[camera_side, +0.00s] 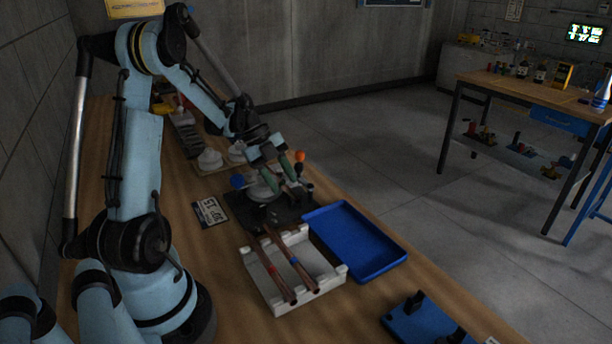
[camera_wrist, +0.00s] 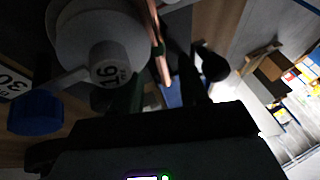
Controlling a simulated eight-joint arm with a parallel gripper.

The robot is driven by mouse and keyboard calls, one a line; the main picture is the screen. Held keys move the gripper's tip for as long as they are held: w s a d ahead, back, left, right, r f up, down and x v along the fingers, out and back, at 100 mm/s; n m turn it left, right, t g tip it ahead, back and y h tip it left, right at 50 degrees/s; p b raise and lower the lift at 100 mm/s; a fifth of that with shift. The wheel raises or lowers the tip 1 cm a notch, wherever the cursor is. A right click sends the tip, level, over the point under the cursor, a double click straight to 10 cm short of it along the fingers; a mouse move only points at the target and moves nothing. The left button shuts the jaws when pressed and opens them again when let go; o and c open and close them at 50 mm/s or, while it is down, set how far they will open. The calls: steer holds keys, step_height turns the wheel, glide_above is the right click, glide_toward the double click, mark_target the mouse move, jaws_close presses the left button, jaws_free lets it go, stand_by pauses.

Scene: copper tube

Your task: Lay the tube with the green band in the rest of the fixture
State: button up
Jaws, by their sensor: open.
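A blue block with black posts (camera_side: 408,325), perhaps the fixture, stands at the lower right of the side view, partly cut off.
A white rack (camera_side: 272,291) holds copper tubes with a red band (camera_side: 269,266) and a blue band (camera_side: 294,261). An empty blue tray (camera_side: 360,242) lies to its right. A labelled plate (camera_side: 210,211) lies left of the bender. White formers (camera_side: 210,158) stand behind.

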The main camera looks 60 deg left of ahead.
steer(key=v, duration=1.1)
steer(key=shift+a+r, duration=0.1)
steer(key=shift+a, duration=0.05)
steer(key=d+n+t+y, duration=0.3)
steer(key=d+n, duration=1.5)
steer(key=d, duration=0.8)
steer(key=shift+s+d+n+t+y, duration=0.4)
steer(key=shift+y, duration=0.4)
